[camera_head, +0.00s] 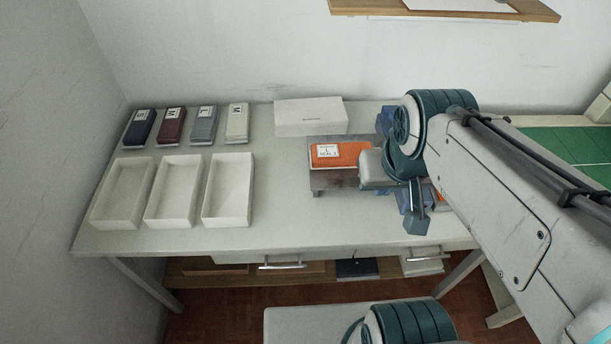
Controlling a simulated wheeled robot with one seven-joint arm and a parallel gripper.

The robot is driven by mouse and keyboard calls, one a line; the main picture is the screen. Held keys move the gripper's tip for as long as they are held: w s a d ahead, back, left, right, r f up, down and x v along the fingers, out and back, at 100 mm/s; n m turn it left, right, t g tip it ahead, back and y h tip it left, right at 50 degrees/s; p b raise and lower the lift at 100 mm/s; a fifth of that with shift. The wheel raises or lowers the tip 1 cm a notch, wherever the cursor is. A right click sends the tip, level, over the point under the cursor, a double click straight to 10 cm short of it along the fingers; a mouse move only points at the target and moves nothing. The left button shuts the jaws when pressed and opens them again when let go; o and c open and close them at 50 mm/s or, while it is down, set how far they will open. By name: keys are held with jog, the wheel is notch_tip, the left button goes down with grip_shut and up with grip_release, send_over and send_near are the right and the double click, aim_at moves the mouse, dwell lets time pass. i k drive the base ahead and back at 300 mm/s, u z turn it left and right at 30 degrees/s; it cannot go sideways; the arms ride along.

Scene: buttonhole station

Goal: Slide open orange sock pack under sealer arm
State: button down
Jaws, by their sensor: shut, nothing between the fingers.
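An orange sock pack (328,153) with a white label reading "L" and "SEAL" lies on a low grey stand (325,183), right of the table's middle. My gripper (416,196) is just right of the pack and points down, shut and empty. My wrist covers the pack's right end, so I cannot tell whether the gripper touches it. Blue parts (383,120) show behind and around my wrist. They may belong to the sealer, but its arm is mostly hidden. A second orange patch (440,199) shows partly behind my arm.
A closed white box (310,117) is behind the stand. A green mat (560,146) lies at right. The front middle of the table is clear.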

aim_at(326, 155)
jog(key=k, duration=0.6)
jog(key=u, duration=0.8)
jog(key=i, duration=1.05)
jog(key=z, duration=0.3)
